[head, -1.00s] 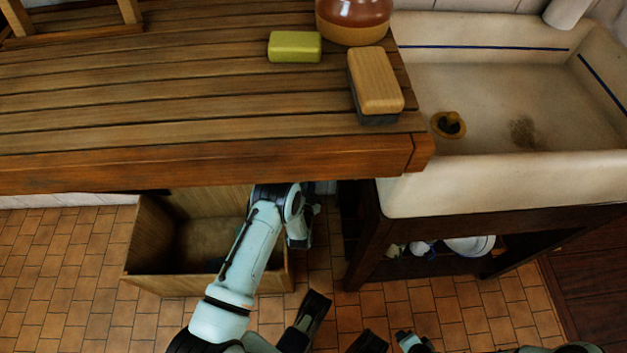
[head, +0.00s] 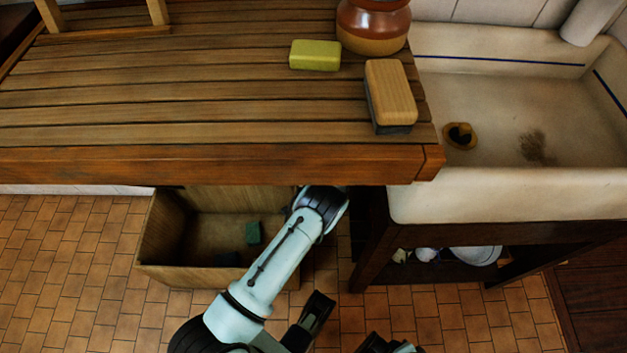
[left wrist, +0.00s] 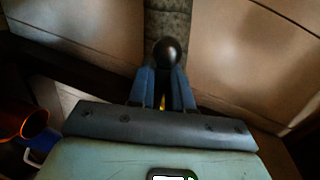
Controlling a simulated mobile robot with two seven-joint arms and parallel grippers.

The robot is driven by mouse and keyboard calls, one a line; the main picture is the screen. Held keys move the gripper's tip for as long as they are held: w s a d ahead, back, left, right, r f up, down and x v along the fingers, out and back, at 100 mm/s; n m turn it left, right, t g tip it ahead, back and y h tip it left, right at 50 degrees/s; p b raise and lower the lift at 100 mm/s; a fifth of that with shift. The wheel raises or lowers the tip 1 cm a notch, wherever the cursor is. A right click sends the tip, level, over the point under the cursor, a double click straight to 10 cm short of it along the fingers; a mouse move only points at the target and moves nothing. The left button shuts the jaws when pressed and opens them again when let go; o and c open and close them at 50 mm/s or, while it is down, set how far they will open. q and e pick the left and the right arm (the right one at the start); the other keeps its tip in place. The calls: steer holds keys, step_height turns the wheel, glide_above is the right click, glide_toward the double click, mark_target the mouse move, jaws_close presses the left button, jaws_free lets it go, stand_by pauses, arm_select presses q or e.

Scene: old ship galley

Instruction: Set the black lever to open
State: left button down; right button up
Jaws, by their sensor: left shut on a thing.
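In the left wrist view, the black lever (left wrist: 166,50) shows as a round black knob at the tips of my left gripper (left wrist: 164,80). The two blue-grey fingers are shut on it, one on each side. The lever's lower part and base are hidden, so its setting cannot be read. In the head view, my left arm reaches under the counter's front edge, and its gripper is hidden there.
The wooden counter (head: 200,165) overhangs my left arm. An open wooden box (head: 160,235) with a green block (head: 253,232) stands below it. A brush (head: 392,92), yellow-green soap (head: 315,55) and jar (head: 372,28) sit on top. The sink (head: 500,195) is right.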

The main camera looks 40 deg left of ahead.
arm_select(q)
steer(key=shift+r+m, duration=0.15)
steer(key=shift+m, duration=0.15)
arm_select(e)
steer(key=shift+s, duration=0.1)
arm_select(q)
steer(key=c, duration=1.2)
jaws_free()
steer(key=shift+y, duration=0.3)
steer(key=p+v, duration=0.1)
steer(key=v, duration=0.5)
steer(key=p+v, duration=0.1)
steer(key=v, duration=0.6)
steer(key=shift+s+r+p, duration=0.2)
steer(key=shift+r+p, duration=0.05)
steer(key=shift+p, duration=0.05)
arm_select(e)
steer(key=shift+g+y, duration=0.4)
steer(key=shift+g, duration=0.3)
steer(key=s+r, duration=0.1)
steer(key=s+a+r, duration=0.2)
steer(key=s, duration=0.1)
steer(key=shift+r, duration=0.1)
